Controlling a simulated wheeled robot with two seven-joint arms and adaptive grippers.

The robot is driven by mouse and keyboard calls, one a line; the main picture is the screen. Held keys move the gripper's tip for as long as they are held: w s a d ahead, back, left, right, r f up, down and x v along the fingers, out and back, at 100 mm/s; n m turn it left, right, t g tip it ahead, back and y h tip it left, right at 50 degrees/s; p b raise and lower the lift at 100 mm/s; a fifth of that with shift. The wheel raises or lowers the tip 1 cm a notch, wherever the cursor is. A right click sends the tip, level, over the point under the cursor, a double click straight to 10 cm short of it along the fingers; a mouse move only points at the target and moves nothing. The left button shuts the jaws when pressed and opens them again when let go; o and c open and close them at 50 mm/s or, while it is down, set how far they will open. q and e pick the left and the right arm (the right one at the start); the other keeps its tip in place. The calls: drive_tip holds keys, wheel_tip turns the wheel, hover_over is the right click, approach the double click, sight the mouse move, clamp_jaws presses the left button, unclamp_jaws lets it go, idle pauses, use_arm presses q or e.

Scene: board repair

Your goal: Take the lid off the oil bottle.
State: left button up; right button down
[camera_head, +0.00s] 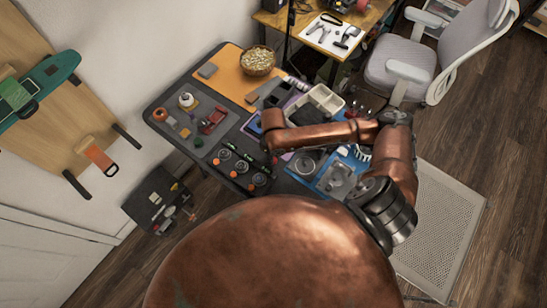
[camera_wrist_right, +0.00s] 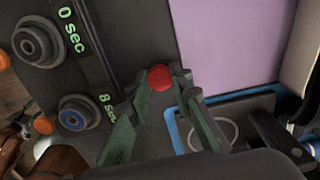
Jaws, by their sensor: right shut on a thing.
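My right gripper (camera_head: 273,150) hangs over the middle of the workbench in the head view, mostly hidden by its own forearm and wrist. In the right wrist view, its two green-grey fingers (camera_wrist_right: 160,82) are shut on a small round red lid (camera_wrist_right: 160,77) at the fingertips. I cannot make out the body of the oil bottle under the lid, so I cannot tell whether the lid is on it or apart from it. My left gripper is not in view.
The dark workbench (camera_head: 160,112) is crowded. Round dials with green "sec" readouts (camera_wrist_right: 75,40) are left of the fingers. A lilac mat (camera_wrist_right: 220,50) and a blue-edged tray (camera_wrist_right: 172,130) are at right. A wicker bowl (camera_head: 257,62) stands at the back on an orange mat.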

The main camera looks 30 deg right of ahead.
drive_tip(key=shift+f, duration=0.15)
drive_tip(key=c, duration=2)
unclamp_jaws()
wheel_tip(320, 180, up, 12)
drive_tip(key=shift+r+p, duration=0.2)
drive_tip(key=shift+p, duration=0.8)
